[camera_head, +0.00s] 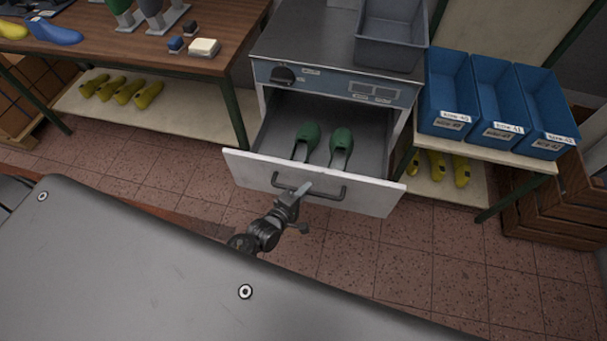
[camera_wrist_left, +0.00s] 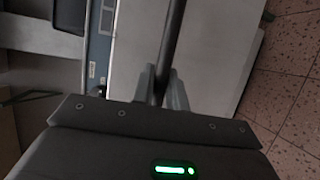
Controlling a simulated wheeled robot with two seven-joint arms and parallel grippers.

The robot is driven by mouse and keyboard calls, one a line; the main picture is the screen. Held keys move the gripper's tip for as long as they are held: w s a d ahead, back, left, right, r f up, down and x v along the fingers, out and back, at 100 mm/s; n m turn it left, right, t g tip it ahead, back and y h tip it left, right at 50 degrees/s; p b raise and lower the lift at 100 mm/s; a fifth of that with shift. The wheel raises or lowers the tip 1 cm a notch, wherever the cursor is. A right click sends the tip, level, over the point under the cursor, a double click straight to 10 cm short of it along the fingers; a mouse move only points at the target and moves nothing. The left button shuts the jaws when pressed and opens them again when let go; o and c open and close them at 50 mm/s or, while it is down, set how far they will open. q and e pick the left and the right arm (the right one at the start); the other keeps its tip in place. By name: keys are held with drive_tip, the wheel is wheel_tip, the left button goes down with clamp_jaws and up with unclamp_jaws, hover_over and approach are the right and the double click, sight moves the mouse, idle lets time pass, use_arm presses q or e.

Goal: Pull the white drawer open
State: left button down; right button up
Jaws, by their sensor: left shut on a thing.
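The white drawer (camera_head: 352,194) of the grey cabinet stands pulled out, with its inside showing in the head view. Two green shoe lasts (camera_head: 341,140) lie in it. A dark bar handle (camera_head: 335,195) runs across the drawer front. My left gripper (camera_head: 299,191) is shut on the handle, left of its middle. In the left wrist view the fingers (camera_wrist_left: 161,88) close around the dark handle bar (camera_wrist_left: 172,40), with the white drawer front (camera_wrist_left: 215,50) behind it. My right gripper is not in view.
A grey bin (camera_head: 390,40) stands on the cabinet top (camera_head: 310,38). Blue bins (camera_head: 447,90) stand on a shelf to the right. A wooden table (camera_head: 110,48) with lasts is at left. Yellow lasts (camera_head: 122,91) lie on the low shelf. Tiled floor (camera_head: 400,255) is clear before the drawer.

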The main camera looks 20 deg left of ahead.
use_arm(q)
drive_tip(key=shift+s, duration=0.7)
drive_tip(key=c, duration=1.4)
unclamp_jaws()
drive_tip(key=b+v, duration=0.1)
drive_tip(key=v, duration=0.9)
drive_tip(key=shift+s, duration=0.4)
drive_tip(key=shift+r, duration=0.1)
